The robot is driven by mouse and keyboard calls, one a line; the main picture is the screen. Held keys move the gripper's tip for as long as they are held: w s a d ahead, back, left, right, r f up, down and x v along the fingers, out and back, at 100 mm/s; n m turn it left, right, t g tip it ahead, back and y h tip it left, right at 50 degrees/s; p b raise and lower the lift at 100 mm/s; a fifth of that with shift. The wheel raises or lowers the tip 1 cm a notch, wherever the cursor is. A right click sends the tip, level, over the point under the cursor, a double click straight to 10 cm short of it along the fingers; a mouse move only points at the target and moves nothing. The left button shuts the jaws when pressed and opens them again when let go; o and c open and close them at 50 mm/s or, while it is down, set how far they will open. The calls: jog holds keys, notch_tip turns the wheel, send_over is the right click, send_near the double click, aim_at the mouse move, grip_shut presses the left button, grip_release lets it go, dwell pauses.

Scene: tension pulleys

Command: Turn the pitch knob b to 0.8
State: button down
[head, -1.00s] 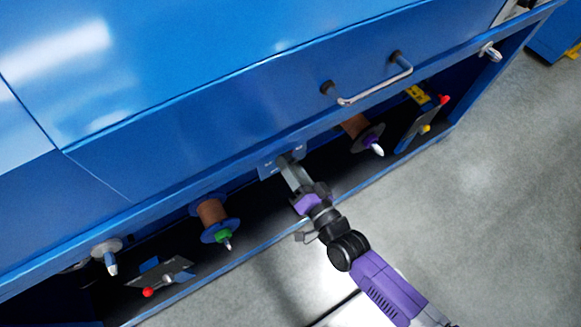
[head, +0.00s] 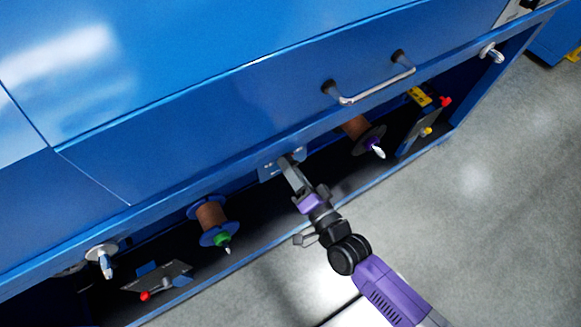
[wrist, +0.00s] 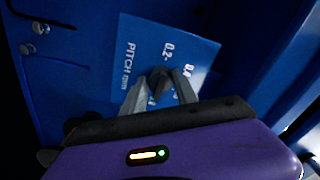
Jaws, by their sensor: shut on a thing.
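The pitch knob (wrist: 160,77) is a small dark knob on a blue plate (wrist: 130,30) marked "PITCH rpm", with 0.2 and 0.4 readable in the wrist view. My gripper (wrist: 159,85) is shut on this knob, its two grey fingers on either side of it. The fingers hide the knob's pointer and the other scale marks, so its setting cannot be read. In the head view my gripper (head: 290,165) reaches the small panel (head: 268,172) under the machine's front edge. I cannot tell from the visible lettering whether this is knob b.
A metal drawer handle (head: 372,90) sticks out above. Two small bolts (wrist: 35,35) sit beside the plate. The grey floor is clear at the right.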

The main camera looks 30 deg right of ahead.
jog(key=c, duration=0.9)
grip_release()
jog(key=shift+c, duration=0.2)
jog(key=s, duration=0.8)
